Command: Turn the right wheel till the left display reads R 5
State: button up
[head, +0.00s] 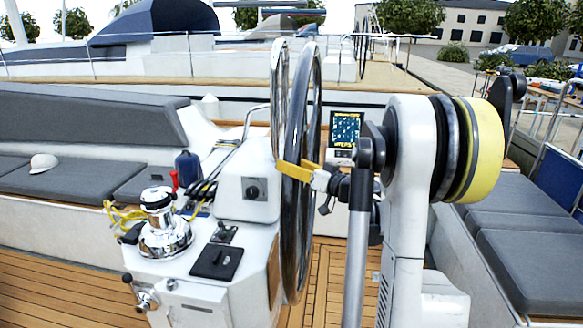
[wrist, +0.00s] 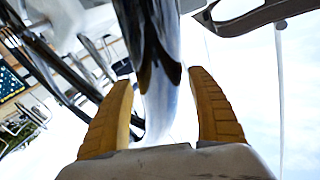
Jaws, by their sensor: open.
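A large chrome wheel (head: 291,240) stands upright in the middle of the head view, seen nearly edge-on. A second, narrower chrome rim (head: 278,95) shows just left of it; I cannot tell which is called the right wheel. My gripper (head: 292,171), with yellow fingers, is at the large wheel's rim. In the wrist view the chrome rim (wrist: 151,60) passes between the two open yellow fingers (wrist: 160,105), with visible gaps. A dark display (head: 346,128) with yellow text stands beyond the wheel, right of it; its reading is too small to make out. No other display is clear.
A white pedestal (head: 248,185) with a black knob stands left of the wheel. A chrome winch (head: 163,230) with yellow line stands further left. Grey cushioned benches (head: 70,185) line both sides. A white cap (head: 44,163) lies on the left bench. The teak floor (head: 325,275) is clear.

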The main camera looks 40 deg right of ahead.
aim_at(308, 75)
jog(key=shift+w, duration=0.25)
jog(key=c, duration=1.4)
jog(key=shift+o, duration=0.2)
jog(key=w+d+r+p, duration=0.2)
jog(key=r+p, duration=0.1)
jog(key=r, duration=0.1)
jog(key=w+d+r+m+g+p, duration=0.1)
jog(key=d+r+p, duration=0.1)
jog(key=r+p, duration=0.1)
jog(key=w+d+r+m+p, duration=0.1)
jog(key=w+d+r+p, duration=0.1)
jog(key=r, duration=0.3)
jog(key=shift+w+d+r+g+p, duration=0.3)
jog(key=shift+w+p, duration=0.05)
jog(key=shift+p, duration=0.55)
jog(key=w+d+r+p, duration=0.2)
jog(key=d+r+p, duration=0.1)
jog(key=w+d+r+m+g+p, duration=0.1)
jog(key=w+d+r+p, duration=0.1)
jog(key=w+d+r, duration=0.1)
jog(key=w+d+r+m+p, duration=0.1)
jog(key=w+d+r+p, duration=0.2)
jog(key=shift+d+g+y+p, duration=0.25)
jog(key=shift+g+y+p, duration=0.1)
jog(key=shift+g+y, duration=0.05)
jog(key=shift+w+d+r+p, duration=0.4)
jog(key=shift+w+d, duration=0.15)
jog(key=shift+d, duration=0.05)
